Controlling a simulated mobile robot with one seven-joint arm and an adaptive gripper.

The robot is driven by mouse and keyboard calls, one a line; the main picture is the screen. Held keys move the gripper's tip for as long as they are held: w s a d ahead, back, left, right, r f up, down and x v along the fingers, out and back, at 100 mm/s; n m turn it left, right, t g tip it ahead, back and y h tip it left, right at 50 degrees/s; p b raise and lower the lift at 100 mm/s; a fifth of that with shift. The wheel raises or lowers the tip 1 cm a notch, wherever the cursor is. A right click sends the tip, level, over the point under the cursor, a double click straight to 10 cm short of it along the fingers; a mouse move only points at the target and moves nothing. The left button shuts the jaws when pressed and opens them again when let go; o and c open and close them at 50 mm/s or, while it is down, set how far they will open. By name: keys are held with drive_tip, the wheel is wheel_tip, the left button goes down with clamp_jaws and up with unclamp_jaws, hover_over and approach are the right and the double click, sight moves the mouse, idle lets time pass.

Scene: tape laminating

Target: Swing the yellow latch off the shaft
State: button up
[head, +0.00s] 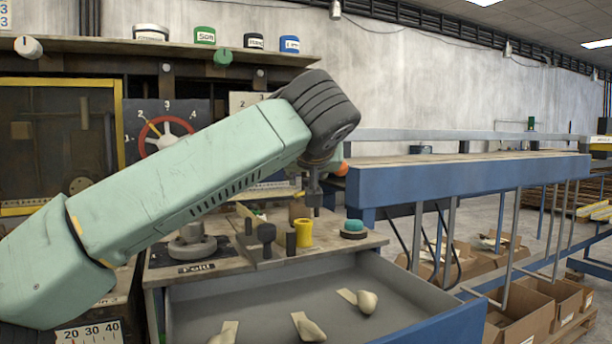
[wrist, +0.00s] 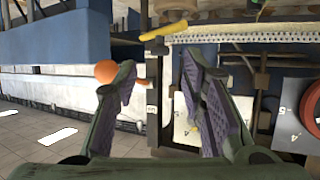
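The yellow latch (wrist: 163,31) is a short yellow bar near the top of the wrist view, slightly tilted, its right end higher. It lies across the upper end of a dark upright post (wrist: 154,100), which I take for the shaft. My gripper (wrist: 158,64) is open, with one purple-padded finger on each side of the post in the picture. The latch shows beyond the fingertips, and no contact is visible. In the head view my gripper (head: 315,196) points down above the workbench. A small yellow piece (head: 299,194) beside it may be the latch; it is too small to tell.
An orange ball (wrist: 106,71) is close to the left finger. A blue-edged conveyor (head: 470,180) stands right of my gripper. Below are a yellow cup (head: 303,232), a teal-topped roll (head: 353,229) and an open drawer (head: 250,300). A red-ringed dial (wrist: 296,113) is at right.

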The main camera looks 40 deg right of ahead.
sight(307, 179)
drive_tip(key=shift+p+x, duration=0.3)
drive_tip(key=shift+x, duration=1.95)
clamp_jaws()
